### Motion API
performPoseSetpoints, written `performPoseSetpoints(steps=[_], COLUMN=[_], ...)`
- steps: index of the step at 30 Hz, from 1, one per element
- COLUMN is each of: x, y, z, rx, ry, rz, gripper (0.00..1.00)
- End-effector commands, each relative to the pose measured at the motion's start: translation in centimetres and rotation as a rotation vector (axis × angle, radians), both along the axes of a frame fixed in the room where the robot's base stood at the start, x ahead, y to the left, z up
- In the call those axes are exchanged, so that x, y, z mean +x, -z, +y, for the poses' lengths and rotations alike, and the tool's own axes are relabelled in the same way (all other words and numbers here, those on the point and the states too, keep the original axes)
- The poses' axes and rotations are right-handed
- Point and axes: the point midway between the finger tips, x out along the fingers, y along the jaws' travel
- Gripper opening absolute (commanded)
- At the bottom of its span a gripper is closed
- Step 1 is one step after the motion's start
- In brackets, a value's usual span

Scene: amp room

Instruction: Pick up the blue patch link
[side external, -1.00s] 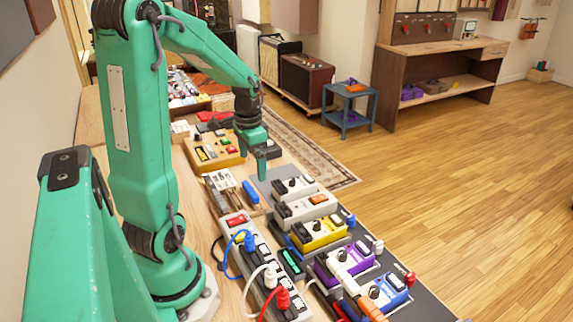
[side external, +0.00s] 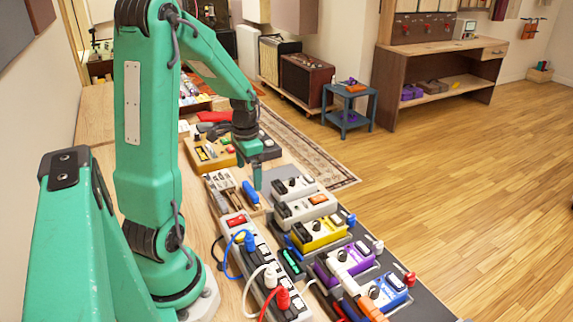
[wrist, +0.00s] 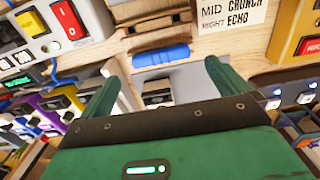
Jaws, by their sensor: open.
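In the wrist view the blue bar (wrist: 161,55) lies crosswise past the fingertips, near the edge of a grey pad. My gripper (side external: 257,182) points down just behind and right of the bar in the side view, above the pad. The height of the fingertips over the bench is hard to tell.
A power strip (side external: 262,262) with plugs lies to the near side. Several pedals, including a yellow one (side external: 318,232), stand on a dark board to the right.

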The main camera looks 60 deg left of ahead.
Motion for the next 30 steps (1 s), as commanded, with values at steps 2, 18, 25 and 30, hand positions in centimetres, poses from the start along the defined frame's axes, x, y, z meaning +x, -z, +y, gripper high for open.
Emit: performPoseSetpoints(steps=[2, 18, 25, 30], x=[0.0, 0.0, 0.0, 0.1], y=[0.4, 5.0, 5.1, 5.1], z=[0.0, 0.0, 0.0, 0.0], rx=[-0.002, -0.001, 0.000, 0.000], ry=[0.000, 0.000, 0.000, 0.000], rz=[0.002, 0.001, 0.000, 0.000], gripper=[1.00, 1.00, 1.00, 1.00])
